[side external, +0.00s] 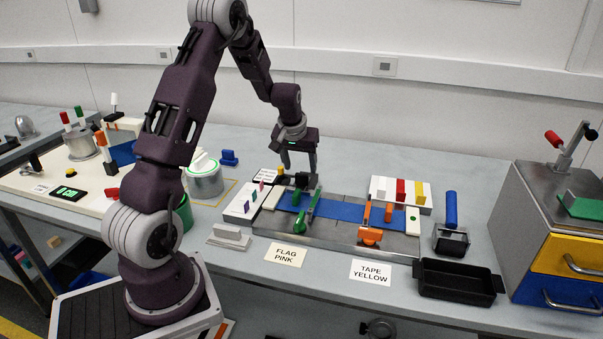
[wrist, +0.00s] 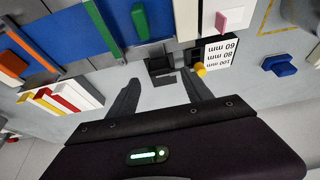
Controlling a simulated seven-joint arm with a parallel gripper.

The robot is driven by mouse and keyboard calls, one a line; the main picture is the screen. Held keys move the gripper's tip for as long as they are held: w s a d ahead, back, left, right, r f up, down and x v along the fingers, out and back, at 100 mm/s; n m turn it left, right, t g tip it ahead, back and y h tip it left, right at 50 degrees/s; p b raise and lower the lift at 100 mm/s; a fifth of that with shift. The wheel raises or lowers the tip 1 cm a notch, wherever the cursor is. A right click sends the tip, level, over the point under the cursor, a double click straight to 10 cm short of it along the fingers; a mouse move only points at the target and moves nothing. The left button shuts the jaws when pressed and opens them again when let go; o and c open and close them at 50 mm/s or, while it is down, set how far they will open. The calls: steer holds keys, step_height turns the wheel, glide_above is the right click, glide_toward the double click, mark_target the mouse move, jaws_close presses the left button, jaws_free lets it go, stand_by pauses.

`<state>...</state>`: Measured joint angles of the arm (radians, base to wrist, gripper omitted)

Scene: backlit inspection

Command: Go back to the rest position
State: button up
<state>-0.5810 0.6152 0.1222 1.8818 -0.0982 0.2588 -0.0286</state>
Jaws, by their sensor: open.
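My gripper (side external: 300,159) is open and empty above the back edge of the inspection fixture (side external: 338,247).
A white holder (side external: 400,207) with white, red and yellow blocks stands at the back right. A white flag rack (side external: 243,205) stands left of the fixture. A black tray (side external: 458,281) and a drawer cabinet (side external: 550,240) are at the right.

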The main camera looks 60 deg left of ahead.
steer(key=shift+v, duration=1.05)
steer(key=s+d+r+m+t+h, duration=0.1)
steer(key=s+d+r+m, duration=0.15)
steer(key=d+r, duration=0.55)
steer(key=s+d+r+m+t+h, duration=0.1)
steer(key=s+d+r+m, duration=0.15)
steer(key=d+r, duration=0.55)
steer(key=s+d+m, duration=0.2)
steer(key=s+d, duration=0.5)
steer(key=s, duration=0.2)
steer(key=s+d+m+h, duration=0.1)
steer(key=s+d+m, duration=0.1)
steer(key=s+d, duration=0.6)
steer(key=s, duration=0.2)
steer(key=shift+s+f, duration=0.15)
steer(key=shift+s, duration=0.15)
